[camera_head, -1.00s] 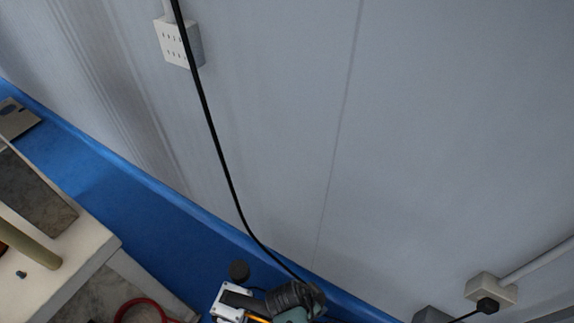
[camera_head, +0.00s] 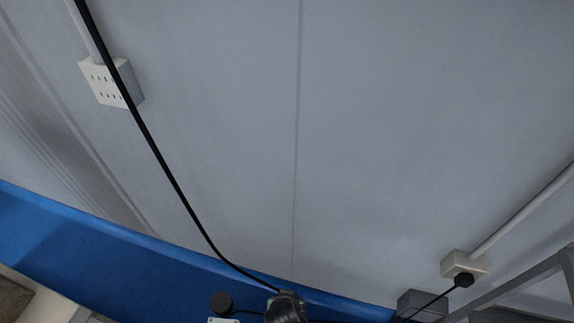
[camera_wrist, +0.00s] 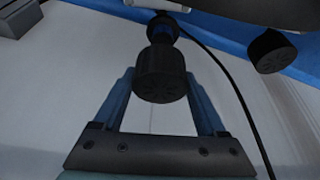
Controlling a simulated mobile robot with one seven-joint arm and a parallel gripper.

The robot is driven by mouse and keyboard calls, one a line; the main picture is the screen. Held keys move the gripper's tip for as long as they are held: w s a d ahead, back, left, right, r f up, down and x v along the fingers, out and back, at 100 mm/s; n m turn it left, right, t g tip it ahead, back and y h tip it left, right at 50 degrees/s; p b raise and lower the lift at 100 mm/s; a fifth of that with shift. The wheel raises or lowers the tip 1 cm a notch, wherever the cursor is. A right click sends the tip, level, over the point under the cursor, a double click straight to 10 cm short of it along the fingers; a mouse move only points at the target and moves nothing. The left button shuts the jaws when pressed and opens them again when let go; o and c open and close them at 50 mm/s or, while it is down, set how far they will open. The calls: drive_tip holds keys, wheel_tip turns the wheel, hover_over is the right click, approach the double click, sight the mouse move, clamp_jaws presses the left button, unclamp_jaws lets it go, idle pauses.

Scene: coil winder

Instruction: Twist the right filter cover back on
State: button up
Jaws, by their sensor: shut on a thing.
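In the wrist view, the blue fingers of my gripper (camera_wrist: 160,82) are on either side of a dark cylindrical cover (camera_wrist: 161,72) and shut on it. A second dark round cover (camera_wrist: 272,50) is apart, to the right in the wrist view. A dark round part (camera_head: 222,302) shows at the bottom of the head view, left of a black ribbed part (camera_head: 286,308). My gripper cannot be made out there.
A blue surface (camera_head: 95,262) runs along a pale wall (camera_head: 400,120). A black cable (camera_head: 165,175) hangs across the wall past a white outlet box (camera_head: 108,84). At the right are another socket box (camera_head: 458,263), a grey box (camera_head: 420,304) and a grey frame (camera_head: 530,288).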

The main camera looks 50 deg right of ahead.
drive_tip(key=n, duration=0.2)
drive_tip(key=n+t+y+b, duration=0.1)
drive_tip(key=n, duration=0.2)
drive_tip(key=shift+f+y, duration=0.2)
drive_tip(key=shift+y, duration=0.1)
drive_tip(key=n+y+b, duration=0.1)
drive_tip(key=n, duration=0.1)
drive_tip(key=n+b, duration=0.2)
drive_tip(key=shift+w+f+n+t+y+b, duration=0.1)
drive_tip(key=shift+w+n+t+y+b, duration=0.05)
drive_tip(key=shift+n+t+y+b, duration=0.2)
drive_tip(key=shift+f+n, duration=0.15)
drive_tip(key=shift+n, duration=0.1)
drive_tip(key=shift+f+b, duration=2.5)
drive_tip(key=shift+f, duration=0.4)
drive_tip(key=shift+f, duration=0.25)
